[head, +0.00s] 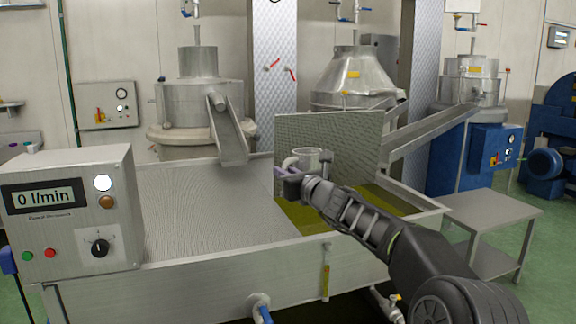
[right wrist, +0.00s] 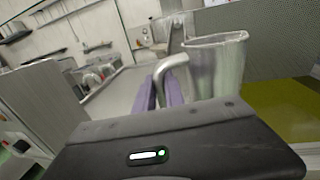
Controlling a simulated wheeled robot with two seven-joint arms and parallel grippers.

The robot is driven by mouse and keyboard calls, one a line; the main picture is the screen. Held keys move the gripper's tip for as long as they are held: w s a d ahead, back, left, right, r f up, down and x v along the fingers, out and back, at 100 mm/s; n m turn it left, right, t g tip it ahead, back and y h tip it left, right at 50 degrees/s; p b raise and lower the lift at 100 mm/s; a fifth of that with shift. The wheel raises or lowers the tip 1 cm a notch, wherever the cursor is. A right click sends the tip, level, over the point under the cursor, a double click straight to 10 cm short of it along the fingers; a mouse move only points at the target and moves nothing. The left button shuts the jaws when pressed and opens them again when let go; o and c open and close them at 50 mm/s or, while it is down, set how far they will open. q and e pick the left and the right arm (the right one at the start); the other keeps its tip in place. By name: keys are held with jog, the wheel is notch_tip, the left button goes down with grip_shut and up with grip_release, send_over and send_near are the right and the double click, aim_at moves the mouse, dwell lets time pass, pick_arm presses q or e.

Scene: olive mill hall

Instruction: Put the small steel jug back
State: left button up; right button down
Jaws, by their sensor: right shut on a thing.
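The small steel jug (head: 309,157) is upright in the head view, in front of the upright perforated plate and above the steel tank. In the right wrist view the jug (right wrist: 216,68) stands just beyond my fingers, with its curved handle toward me. My right gripper (head: 287,172) is shut on the jug's handle; its purple fingers (right wrist: 160,93) sit on either side of the handle. The inside of the jug is not visible. My left gripper is out of view.
The steel tank (head: 200,279) has a perforated cover on the left and greenish-yellow liquid (head: 312,219) on the right. The upright perforated plate (head: 345,135) stands close behind the jug. A control box (head: 68,220) reading 0 l/min stands left. A bare steel side table (head: 490,215) stands right.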

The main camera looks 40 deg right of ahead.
jog(key=s+a+f+n+y, duration=0.2)
jog(key=s+a+f+y, duration=0.1)
jog(key=a+f, duration=0.6)
jog(key=s+a+f+n+y, duration=0.1)
jog(key=s+a+f+y, duration=0.15)
jog(key=a+f, duration=0.7)
jog(key=s+a+f+n+y, duration=0.25)
jog(key=a+f, duration=0.35)
jog(key=a, duration=0.7)
notch_tip(320, 180, down, 16)
jog(key=b, duration=1.6)
jog(key=shift+s+d+g, duration=0.2)
jog(key=shift+s+g, duration=0.1)
jog(key=shift+f, duration=0.1)
